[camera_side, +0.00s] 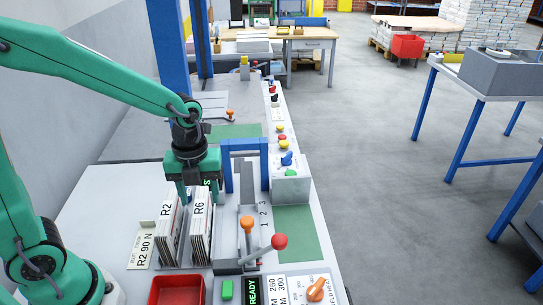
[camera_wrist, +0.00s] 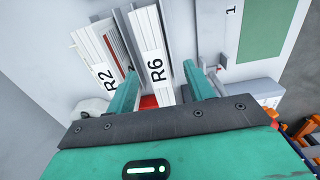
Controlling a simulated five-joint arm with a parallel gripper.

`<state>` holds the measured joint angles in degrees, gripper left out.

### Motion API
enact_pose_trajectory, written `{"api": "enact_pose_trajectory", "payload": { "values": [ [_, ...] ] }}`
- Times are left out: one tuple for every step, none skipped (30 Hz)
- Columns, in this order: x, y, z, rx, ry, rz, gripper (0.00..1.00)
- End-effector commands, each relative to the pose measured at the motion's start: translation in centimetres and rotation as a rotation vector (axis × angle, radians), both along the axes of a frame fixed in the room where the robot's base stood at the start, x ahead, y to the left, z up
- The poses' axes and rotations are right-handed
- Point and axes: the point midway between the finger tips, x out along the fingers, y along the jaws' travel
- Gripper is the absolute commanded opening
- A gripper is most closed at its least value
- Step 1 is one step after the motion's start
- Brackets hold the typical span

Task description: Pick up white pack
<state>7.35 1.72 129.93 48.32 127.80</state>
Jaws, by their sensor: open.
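Two white packs of stacked sheets stand side by side on the grey work surface in the side view: one labelled R2 (camera_side: 168,228) on the left and one labelled R6 (camera_side: 200,232) on the right. In the wrist view the R6 pack (camera_wrist: 157,72) lies between the two fingers of my gripper (camera_wrist: 160,76). The R2 pack (camera_wrist: 97,55) is outside the left finger. My gripper (camera_side: 198,192) is open at the far end of the packs in the side view, fingers pointing down. I cannot tell whether either finger touches the R6 pack.
A blue frame (camera_side: 244,145) and an orange-knobbed lever (camera_side: 247,224) stand right of the packs. A red-knobbed lever (camera_side: 279,242) is near them. A red tray (camera_side: 176,291) and a green button (camera_side: 227,289) are in front. A green mat (camera_side: 297,232) lies clear at right.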

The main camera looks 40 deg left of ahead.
Motion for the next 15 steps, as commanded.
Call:
{"api": "enact_pose_trajectory", "payload": {
  "values": [
    [-0.1, 0.0, -0.5, 0.001, 0.004, 0.001, 0.53],
    [-0.1, 0.0, -0.8, 0.0, 0.004, 0.001, 0.53],
    [-0.1, 0.0, -1.1, 0.001, 0.004, 0.001, 0.53],
    [-0.1, 0.0, -1.3, 0.001, 0.004, 0.002, 0.53],
    [-0.1, 0.0, -1.6, 0.0, 0.004, 0.002, 0.53],
    [-0.1, 0.0, -1.8, 0.001, 0.004, 0.002, 0.53],
    [-0.1, 0.0, -1.9, 0.001, 0.002, 0.002, 0.53],
    [-0.1, 0.0, -2.0, 0.0, 0.001, 0.002, 0.53],
    [-0.1, 0.0, -2.0, 0.001, 0.001, 0.002, 0.53],
    [-0.1, 0.0, -2.0, 0.0, 0.0, 0.002, 0.53],
    [-0.1, 0.0, -2.0, 0.0, 0.0, 0.002, 0.53],
    [-0.1, 0.0, -2.0, 0.0, 0.0, 0.002, 0.53],
    [-0.1, 0.0, -2.1, 0.001, 0.001, 0.002, 0.53],
    [-0.1, 0.1, -2.1, 0.0, 0.001, 0.003, 0.53],
    [-0.1, 0.1, -2.3, 0.0, 0.001, 0.003, 0.53]
  ]
}}
